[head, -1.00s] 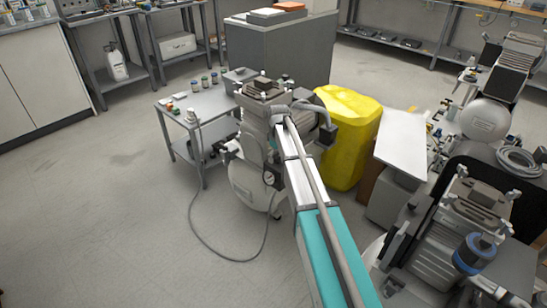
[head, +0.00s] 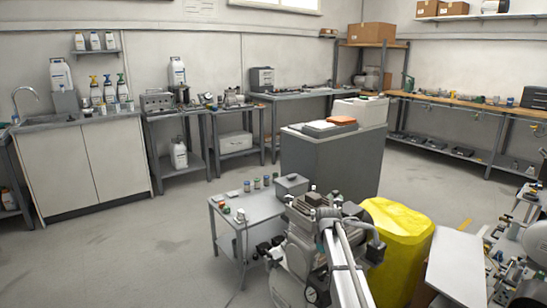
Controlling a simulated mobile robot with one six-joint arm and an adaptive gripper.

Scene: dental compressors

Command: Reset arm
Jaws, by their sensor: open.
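My arm (head: 345,265) reaches up from the bottom edge of the head view, right of centre. It overlaps a grey compressor (head: 290,262) with a gauge on its front. I cannot tell from this view whether the arm touches the compressor. My gripper cannot be made out; the far end of the arm merges with the grey parts around the compressor's top.
A small grey table (head: 228,228) with jars stands left of the compressor. A yellow container (head: 405,235) is close on the right, beside a white panel (head: 455,265). A grey cabinet (head: 325,165) stands behind. Open floor (head: 110,255) lies to the left.

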